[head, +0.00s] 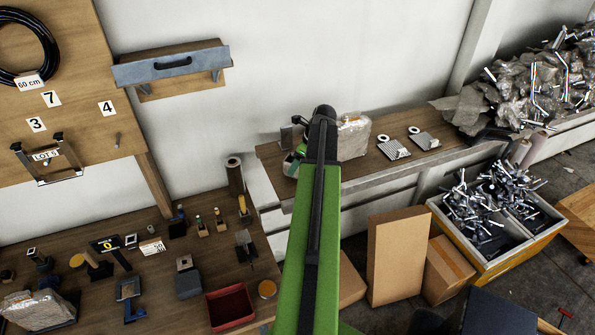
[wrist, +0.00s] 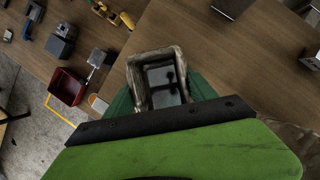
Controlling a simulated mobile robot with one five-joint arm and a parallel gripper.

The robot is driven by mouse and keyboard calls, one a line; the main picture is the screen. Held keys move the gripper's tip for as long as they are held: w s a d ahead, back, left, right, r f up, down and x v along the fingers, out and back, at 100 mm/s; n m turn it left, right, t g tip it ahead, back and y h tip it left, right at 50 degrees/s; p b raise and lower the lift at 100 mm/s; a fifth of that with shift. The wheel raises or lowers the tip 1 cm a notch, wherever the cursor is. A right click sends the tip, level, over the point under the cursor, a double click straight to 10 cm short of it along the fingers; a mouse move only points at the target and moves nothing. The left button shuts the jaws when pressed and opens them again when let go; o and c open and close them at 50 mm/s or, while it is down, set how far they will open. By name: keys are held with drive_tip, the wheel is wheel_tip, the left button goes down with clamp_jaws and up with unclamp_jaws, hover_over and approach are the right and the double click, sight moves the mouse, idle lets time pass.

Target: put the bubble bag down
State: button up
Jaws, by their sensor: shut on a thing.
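My gripper (wrist: 160,92) is shut on a small bag-like thing with a crumpled beige rim and a dark glossy middle, which I take as the bubble bag (wrist: 162,76). It is held over a brown wooden surface; I cannot tell whether it touches. A larger clear, crumpled bag (head: 353,137) rests on that shelf just right of my arm. A similar bag (head: 38,308) lies on the workbench at lower left.
Two patterned plates with white rings (head: 394,148) lie on the shelf. The workbench (head: 175,255) at left holds a red tray (head: 231,306) and several small tools. Cardboard boxes (head: 397,255) and a bin of metal parts (head: 495,205) stand below the shelf at right.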

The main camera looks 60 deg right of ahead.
drive_tip(key=shift+f, duration=0.95)
drive_tip(key=shift+r, duration=0.3)
drive_tip(key=shift+f, duration=0.25)
drive_tip(key=o, duration=1.4)
drive_tip(key=shift+r, duration=0.1)
drive_tip(key=shift+o, duration=0.2)
drive_tip(key=p+v, duration=1)
drive_tip(key=v, duration=0.2)
drive_tip(key=shift+w+p, duration=0.15)
drive_tip(key=shift+p, duration=0.25)
drive_tip(key=shift+s+r, duration=0.15)
drive_tip(key=shift+s, duration=0.05)
